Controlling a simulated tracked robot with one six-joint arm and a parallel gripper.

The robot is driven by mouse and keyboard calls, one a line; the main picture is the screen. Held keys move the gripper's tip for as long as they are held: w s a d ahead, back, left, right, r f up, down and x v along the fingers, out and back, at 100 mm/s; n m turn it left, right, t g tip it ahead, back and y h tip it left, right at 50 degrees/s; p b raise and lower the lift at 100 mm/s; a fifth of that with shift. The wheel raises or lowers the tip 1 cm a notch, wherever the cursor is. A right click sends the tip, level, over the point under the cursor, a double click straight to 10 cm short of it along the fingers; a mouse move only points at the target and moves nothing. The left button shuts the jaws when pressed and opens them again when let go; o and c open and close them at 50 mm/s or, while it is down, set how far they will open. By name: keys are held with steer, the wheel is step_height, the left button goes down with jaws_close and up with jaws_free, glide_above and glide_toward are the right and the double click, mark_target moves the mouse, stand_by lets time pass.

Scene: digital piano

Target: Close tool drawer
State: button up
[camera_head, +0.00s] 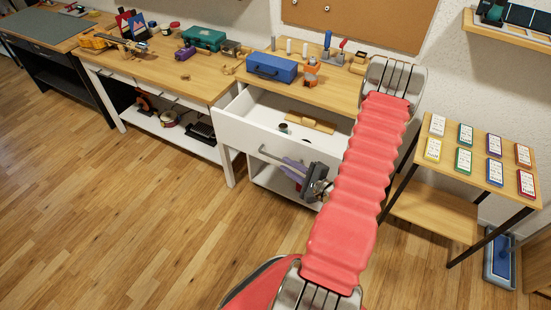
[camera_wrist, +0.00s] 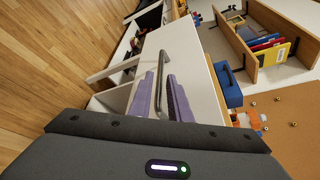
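The white tool drawer (camera_head: 275,140) under the wooden workbench is pulled out, and its open inside shows in the head view. A dark cup-like item and a wooden piece lie in it. Its metal bar handle (camera_head: 275,156) is on the front panel; the handle (camera_wrist: 162,62) also shows in the wrist view. My gripper (camera_head: 291,166) has purple fingers and is at the handle. In the wrist view my gripper (camera_wrist: 161,80) has its fingers apart, with the bar between them. Contact with the bar cannot be told.
A blue toolbox (camera_head: 272,68) and several tools stand on the workbench (camera_head: 225,85) above the drawer. A small table (camera_head: 435,213) with several coloured cards is at the right. The wooden floor (camera_head: 130,215) at the left is clear.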

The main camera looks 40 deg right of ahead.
mark_target(276, 158)
steer(key=shift+x, duration=3.4)
jaws_close()
